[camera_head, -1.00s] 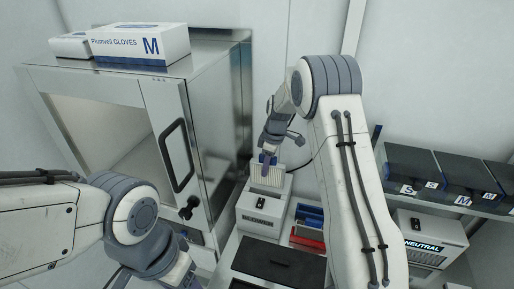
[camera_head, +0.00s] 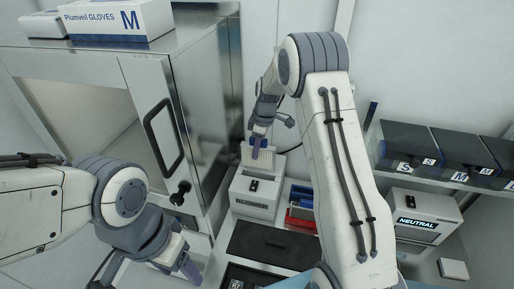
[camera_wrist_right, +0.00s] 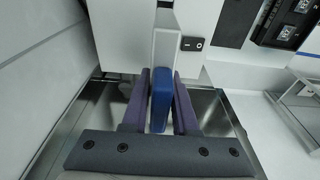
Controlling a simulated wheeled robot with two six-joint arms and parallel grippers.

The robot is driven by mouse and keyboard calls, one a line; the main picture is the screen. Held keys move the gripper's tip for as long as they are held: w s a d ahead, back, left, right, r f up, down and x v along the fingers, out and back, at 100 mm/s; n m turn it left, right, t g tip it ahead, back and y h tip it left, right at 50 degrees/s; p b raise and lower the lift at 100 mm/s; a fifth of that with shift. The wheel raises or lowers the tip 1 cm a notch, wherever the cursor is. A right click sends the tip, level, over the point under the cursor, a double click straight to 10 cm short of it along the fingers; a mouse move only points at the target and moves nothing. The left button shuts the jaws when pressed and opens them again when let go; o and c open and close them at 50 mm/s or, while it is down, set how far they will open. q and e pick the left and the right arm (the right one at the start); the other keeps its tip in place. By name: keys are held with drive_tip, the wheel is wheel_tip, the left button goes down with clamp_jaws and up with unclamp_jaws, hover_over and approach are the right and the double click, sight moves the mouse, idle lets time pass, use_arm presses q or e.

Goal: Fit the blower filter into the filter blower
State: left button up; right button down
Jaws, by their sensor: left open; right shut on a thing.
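The blower filter (camera_head: 248,155), a cream ribbed panel, stands upright at the top rear of the filter blower (camera_head: 258,197), a white box marked BLOWER. My right gripper (camera_head: 259,146) is shut on the filter's blue grip, which shows between its fingers in the right wrist view (camera_wrist_right: 160,100). The filter's pale body (camera_wrist_right: 166,45) extends beyond the fingers there, beside the blower's white housing with a black switch (camera_wrist_right: 192,44). I cannot tell how deep the filter sits in the blower. My left gripper (camera_head: 187,266) is open and empty at the lower left, away from the blower.
A steel cabinet with a black-handled door (camera_head: 165,137) stands left of the blower. Blue and red bins (camera_head: 301,208) sit right of it, a dark case (camera_head: 272,244) in front. Lettered dark bins (camera_head: 460,155) and a NEUTRAL box (camera_head: 420,225) are at the right.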

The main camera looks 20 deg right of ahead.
sight(258, 167)
drive_tip(key=shift+f+b, duration=0.95)
drive_tip(key=shift+f, duration=0.75)
idle(0.5)
drive_tip(key=shift+f+b, duration=2.7)
drive_tip(key=shift+f, duration=0.6)
drive_tip(key=c, duration=0.6)
unclamp_jaws()
drive_tip(key=shift+r, duration=0.1)
drive_tip(key=r, duration=0.3)
drive_tip(key=r+b, duration=0.1)
drive_tip(key=r, duration=0.2)
drive_tip(key=d+r+b, duration=0.1)
drive_tip(key=r, duration=0.2)
drive_tip(key=shift+s+d, duration=0.1)
drive_tip(key=shift+s, duration=0.3)
drive_tip(key=shift+s+d+r+b, duration=0.1)
drive_tip(key=shift+r+b, duration=0.2)
drive_tip(key=shift+r, duration=0.4)
